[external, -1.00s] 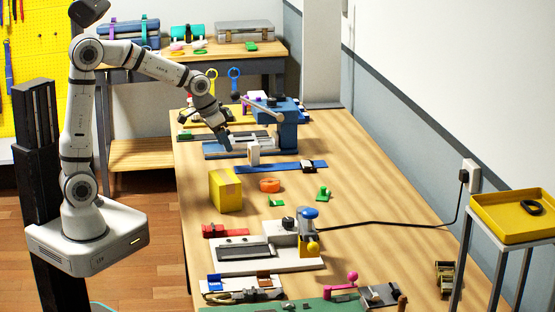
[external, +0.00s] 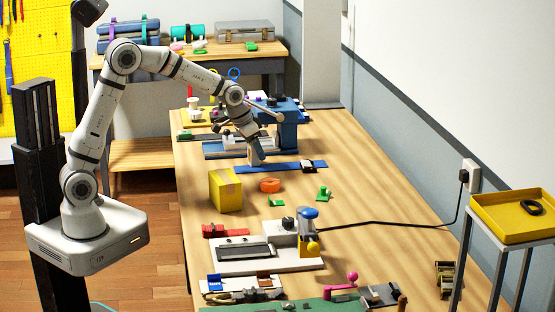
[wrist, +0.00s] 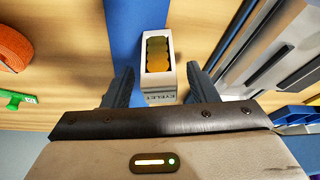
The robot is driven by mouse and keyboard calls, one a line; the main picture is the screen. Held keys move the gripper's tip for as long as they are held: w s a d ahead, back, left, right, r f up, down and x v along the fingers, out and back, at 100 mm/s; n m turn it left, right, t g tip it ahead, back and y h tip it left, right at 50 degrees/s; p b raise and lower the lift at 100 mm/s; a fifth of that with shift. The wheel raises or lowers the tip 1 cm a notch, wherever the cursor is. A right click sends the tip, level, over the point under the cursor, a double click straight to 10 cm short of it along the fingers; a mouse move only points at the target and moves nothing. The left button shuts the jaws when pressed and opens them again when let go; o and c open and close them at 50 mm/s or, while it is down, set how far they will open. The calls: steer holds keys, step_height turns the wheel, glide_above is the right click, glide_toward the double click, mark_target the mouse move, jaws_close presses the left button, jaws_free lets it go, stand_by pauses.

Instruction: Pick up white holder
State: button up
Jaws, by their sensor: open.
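The white holder (wrist: 166,98) is a small open-topped box lettered "EYELET", with yellow-brown round pieces inside. It stands upright in front of or on a blue strap (wrist: 127,30). In the wrist view, my gripper (wrist: 160,72) is open, with one finger on each side of the holder and a visible gap to each. In the external view, my gripper (external: 260,152) is low over the bench and largely covers the holder (external: 251,157). Whether the fingers touch it cannot be told there.
A yellow box (external: 225,192), an orange tape roll (external: 270,185) and a green piece (external: 323,194) lie nearer the camera. A blue press (external: 287,132) with a grey plate stands just behind. The wooden bench (external: 370,200) is clear to the right.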

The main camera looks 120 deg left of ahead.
steer(key=shift+c, duration=0.2)
steer(key=c, duration=1)
steer(key=shift+c, duration=0.4)
steer(key=shift+r, duration=0.1)
